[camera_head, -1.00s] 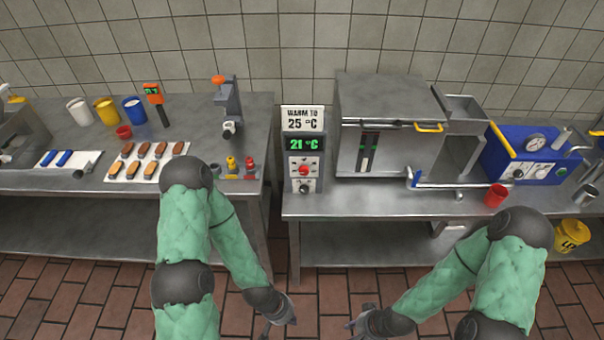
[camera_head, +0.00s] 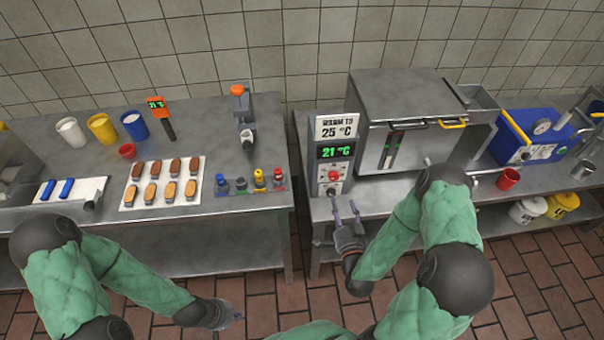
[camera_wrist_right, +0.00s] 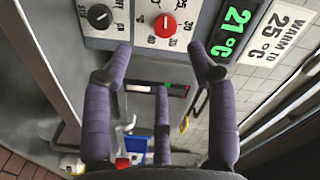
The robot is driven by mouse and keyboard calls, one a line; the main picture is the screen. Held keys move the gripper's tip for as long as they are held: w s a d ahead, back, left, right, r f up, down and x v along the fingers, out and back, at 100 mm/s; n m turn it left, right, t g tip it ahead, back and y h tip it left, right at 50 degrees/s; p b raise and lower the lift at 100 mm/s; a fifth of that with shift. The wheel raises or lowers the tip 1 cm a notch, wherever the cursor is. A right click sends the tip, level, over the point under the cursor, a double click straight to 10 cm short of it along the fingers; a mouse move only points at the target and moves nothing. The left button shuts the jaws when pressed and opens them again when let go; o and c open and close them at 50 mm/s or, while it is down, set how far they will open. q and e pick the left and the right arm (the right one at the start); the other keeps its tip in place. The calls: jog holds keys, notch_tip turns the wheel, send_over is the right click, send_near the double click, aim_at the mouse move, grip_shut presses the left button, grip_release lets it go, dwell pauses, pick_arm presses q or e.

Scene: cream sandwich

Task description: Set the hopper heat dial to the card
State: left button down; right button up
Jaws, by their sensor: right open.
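The heat control box (camera_head: 318,176) stands at the left end of the right bench. Its card (camera_head: 337,127) reads WARM TO 25 °C, and the green display (camera_head: 337,152) below reads 21 °C. A red dial (camera_head: 334,175) sits under the display; in the right wrist view the red dial (camera_wrist_right: 165,25) has a numbered scale around it. A black knob (camera_wrist_right: 99,16) sits beside it, with an OFF mark nearby. My right gripper (camera_head: 346,208) is open and empty, in front of and below the box, apart from the dial. My left gripper (camera_head: 232,316) is low at the front left; its fingers are unclear.
A steel hopper (camera_head: 400,95) stands right of the box, with a blue machine (camera_head: 535,145) and red cup (camera_head: 508,179) farther right. A gap separates the benches.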

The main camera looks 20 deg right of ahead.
aim_at(334, 178)
jog(key=x, duration=0.7)
jog(key=b+x, duration=0.1)
jog(key=x, duration=0.3)
jog(key=shift+r, duration=0.3)
jog(key=c, duration=1.1)
